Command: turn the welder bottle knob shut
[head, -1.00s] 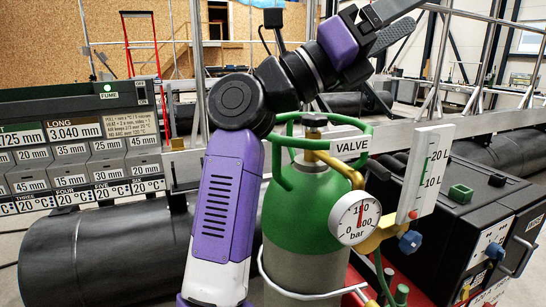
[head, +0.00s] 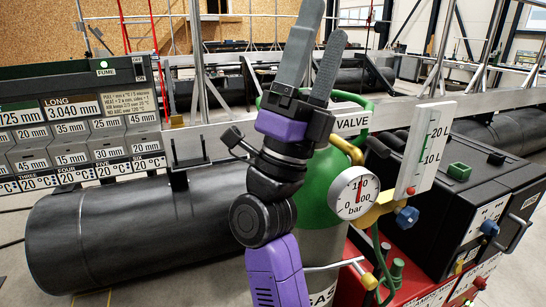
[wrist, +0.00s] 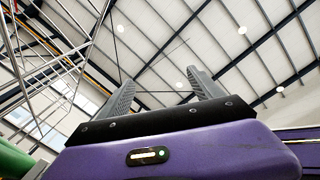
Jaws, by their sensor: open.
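The gas bottle (head: 322,195) is green on top and grey below, upright at the middle of the head view. A green ring guard (head: 367,106) and a "VALVE" label (head: 352,122) are at its top. The valve knob inside the guard is hidden behind my gripper. My gripper (head: 325,20) is in front of the bottle top, fingers pointing up, open and empty. In the wrist view, both fingers (wrist: 160,80) stand apart against the roof, and a green part, probably of the bottle, shows at the lower left edge.
A pressure gauge (head: 354,192), a blue regulator knob (head: 407,215) and a white flow scale (head: 425,150) stand right of the bottle. A black machine (head: 450,215) is further right. A large black pipe (head: 130,235) and a settings panel (head: 80,125) are at left.

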